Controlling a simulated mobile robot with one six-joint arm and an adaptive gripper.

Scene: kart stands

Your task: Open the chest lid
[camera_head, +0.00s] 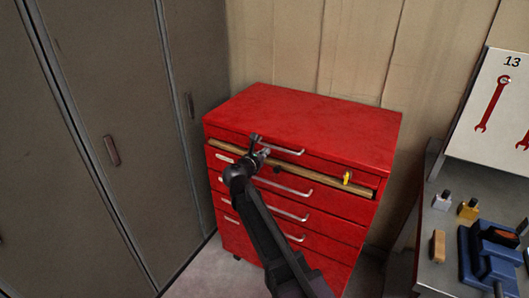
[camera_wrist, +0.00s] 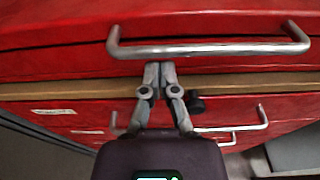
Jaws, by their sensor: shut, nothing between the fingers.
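The red tool chest (camera_head: 310,120) stands against the wall in the head view, its lid lying flat and closed on top. A silver bar handle (camera_head: 284,150) sits on the upper front edge; it also spans the upper part of the wrist view (camera_wrist: 210,50). My gripper (camera_head: 258,145) is at the chest's upper front, just left of that handle in the head view. In the wrist view my gripper (camera_wrist: 160,68) has its fingertips together, just below the handle bar, with nothing between them. Whether they touch the chest front is unclear.
A wooden strip (camera_head: 315,179) runs across the front below the handle, with a yellow item (camera_head: 347,177) at its right. Several drawers with handles (camera_head: 290,213) are below. Grey lockers (camera_head: 110,150) stand left; a workbench (camera_head: 430,275) with a blue tool (camera_head: 490,255) stands right.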

